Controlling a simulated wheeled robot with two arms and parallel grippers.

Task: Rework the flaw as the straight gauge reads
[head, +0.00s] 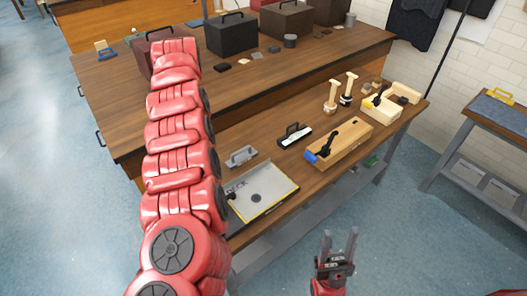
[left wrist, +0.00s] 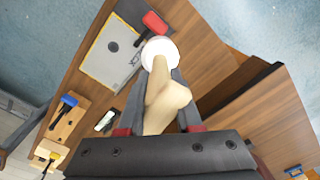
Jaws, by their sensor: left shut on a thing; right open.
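My left arm fills the left of the head view, hiding its gripper. In the left wrist view, my left gripper (left wrist: 160,105) is shut on a pale wooden tool (left wrist: 160,110) with a white round end (left wrist: 160,51). A grey panel (head: 272,203) with a yellow edge and a dark round spot lies on the bench; it also shows in the left wrist view (left wrist: 95,62). I cannot tell whether the tool touches it. A black-handled device (head: 295,135) with a pale face, possibly the gauge, lies beyond the panel. My right gripper (head: 337,245) is open and empty, off the bench's front edge.
A clamped wooden block (head: 345,143) and two wooden-handled tools (head: 331,95) stand further right on the bench (head: 225,140). A grey handled block (head: 240,156) lies behind the panel. A red-handled tool (left wrist: 155,22) lies near it. Dark boxes (head: 231,34) stand on the rear bench.

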